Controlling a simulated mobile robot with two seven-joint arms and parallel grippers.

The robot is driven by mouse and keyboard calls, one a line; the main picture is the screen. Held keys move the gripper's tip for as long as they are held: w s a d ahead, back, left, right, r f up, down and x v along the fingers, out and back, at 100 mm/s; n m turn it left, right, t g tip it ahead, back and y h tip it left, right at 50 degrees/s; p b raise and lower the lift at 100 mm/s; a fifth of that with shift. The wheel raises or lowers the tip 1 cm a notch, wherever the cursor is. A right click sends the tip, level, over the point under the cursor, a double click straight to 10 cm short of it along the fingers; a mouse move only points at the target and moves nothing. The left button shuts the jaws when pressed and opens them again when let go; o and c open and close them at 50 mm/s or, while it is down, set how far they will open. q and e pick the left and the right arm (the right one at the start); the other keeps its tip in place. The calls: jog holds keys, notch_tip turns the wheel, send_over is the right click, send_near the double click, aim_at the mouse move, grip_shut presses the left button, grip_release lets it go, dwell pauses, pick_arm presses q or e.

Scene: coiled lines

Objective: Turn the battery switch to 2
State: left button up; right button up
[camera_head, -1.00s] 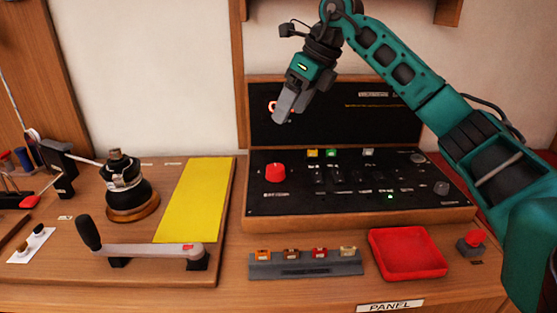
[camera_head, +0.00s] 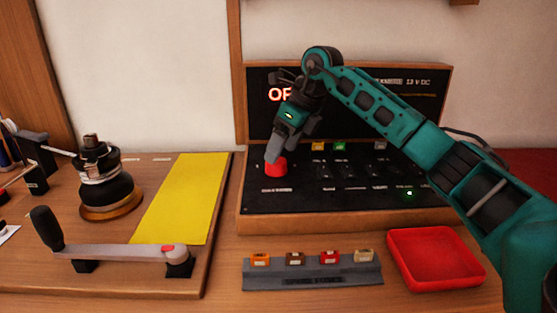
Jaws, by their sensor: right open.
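The battery switch (camera_head: 277,168) is a red round knob at the left of the black panel (camera_head: 300,198). A label lies below it, too small to read. My right gripper (camera_head: 273,150) points down at the knob, its grey fingers right at or just above its top. I cannot tell whether they touch it. The fingers hide the knob's upper part, so its setting cannot be read. The upright display (camera_head: 425,115) behind shows red letters beginning "OF", partly covered by my gripper, and "13 V DC" at right. My left gripper does not show.
In front of the panel stand a grey rack (camera_head: 315,275) of small coloured fuses and a red tray (camera_head: 437,258). At left are a winch (camera_head: 107,187), a crank handle (camera_head: 120,251) and a yellow strip (camera_head: 185,198). A green light (camera_head: 409,193) glows on the panel.

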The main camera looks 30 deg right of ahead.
aim_at(276, 166)
jog(key=shift+x, duration=1.7)
jog(key=c, duration=1)
